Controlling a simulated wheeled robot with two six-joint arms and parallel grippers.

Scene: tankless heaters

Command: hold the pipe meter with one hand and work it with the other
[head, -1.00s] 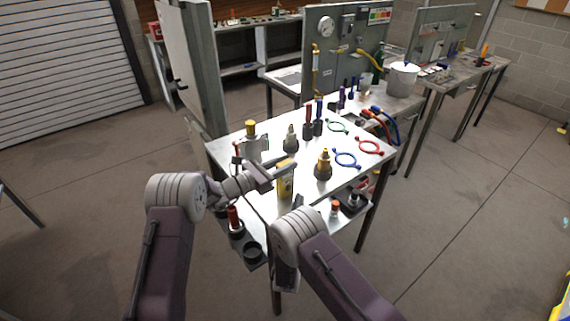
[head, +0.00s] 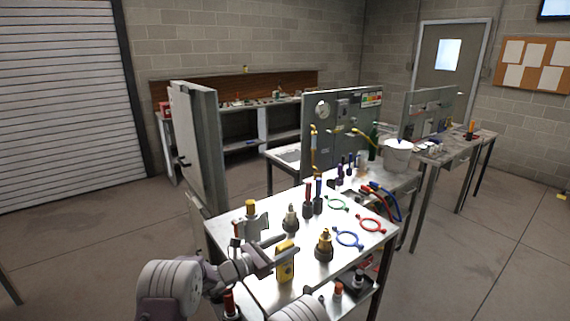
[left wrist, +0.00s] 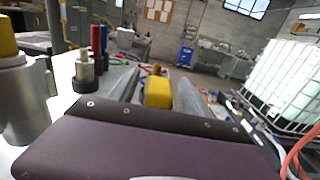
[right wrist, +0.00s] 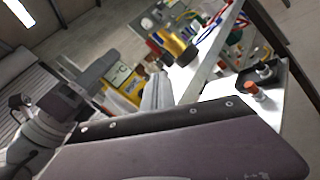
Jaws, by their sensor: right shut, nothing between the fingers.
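The yellow pipe meter (head: 285,264) stands upright near the front edge of the steel table. My left gripper (head: 287,247) reaches to it from the left. In the left wrist view the meter (left wrist: 158,93) shows between the spread fingers, with a narrow gap apparent on each side. The right wrist view shows the meter's face (right wrist: 124,84) beside my left gripper. My right gripper (right wrist: 157,92) is shut and empty, below and to the right of the meter in that view. In the head view only part of the right arm shows, at the bottom edge.
The table (head: 310,257) also holds brass-topped fittings (head: 324,245), red and blue handled tools (head: 313,197), and green, blue and red ring handles (head: 371,226). A grey valve body with a yellow cap (head: 251,220) stands close behind my left gripper. A lower shelf holds an orange-capped part (right wrist: 254,91).

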